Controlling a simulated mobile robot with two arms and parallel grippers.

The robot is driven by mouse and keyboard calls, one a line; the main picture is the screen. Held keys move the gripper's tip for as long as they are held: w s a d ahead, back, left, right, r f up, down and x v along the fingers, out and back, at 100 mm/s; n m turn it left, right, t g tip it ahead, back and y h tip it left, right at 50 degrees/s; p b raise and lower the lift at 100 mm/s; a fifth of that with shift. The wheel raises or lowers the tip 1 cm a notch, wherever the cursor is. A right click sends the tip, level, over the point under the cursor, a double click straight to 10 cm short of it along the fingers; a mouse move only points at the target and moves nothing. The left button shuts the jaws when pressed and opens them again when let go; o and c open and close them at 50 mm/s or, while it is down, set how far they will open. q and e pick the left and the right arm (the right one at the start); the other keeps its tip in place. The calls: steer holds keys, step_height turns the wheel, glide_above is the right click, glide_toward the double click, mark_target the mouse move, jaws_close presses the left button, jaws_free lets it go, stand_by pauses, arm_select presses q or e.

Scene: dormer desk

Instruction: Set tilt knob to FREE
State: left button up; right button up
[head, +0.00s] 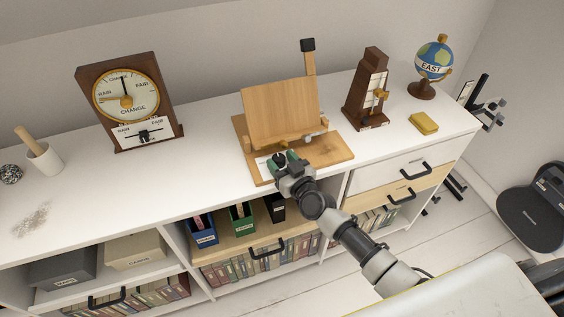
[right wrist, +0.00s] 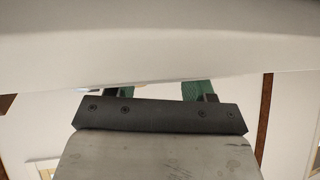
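A wooden easel-like stand (head: 282,112) with a tilted board stands on a wooden base (head: 328,152) on the white desk. A small dark knob-like part (head: 279,158) shows at the front of the base, beside a pale label (head: 263,164) too small to read. My right gripper (head: 281,158) is at this front edge, its green fingertips apart on either side of the dark part. I cannot tell whether they touch it. In the right wrist view the two green fingers (right wrist: 160,90) are apart, and a pale surface hides what lies beyond. My left gripper is not in view.
A metallic lever-like piece (head: 315,135) sits on the base's right side. A dark wooden metronome-like device (head: 368,92), a yellow block (head: 423,122) and a globe (head: 434,62) stand to the right. A dial instrument (head: 126,97) stands left. The desk between is clear.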

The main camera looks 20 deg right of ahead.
steer(key=shift+o, duration=0.8)
steer(key=shift+s, duration=0.3)
steer(key=v, duration=1)
steer(key=shift+s, duration=0.15)
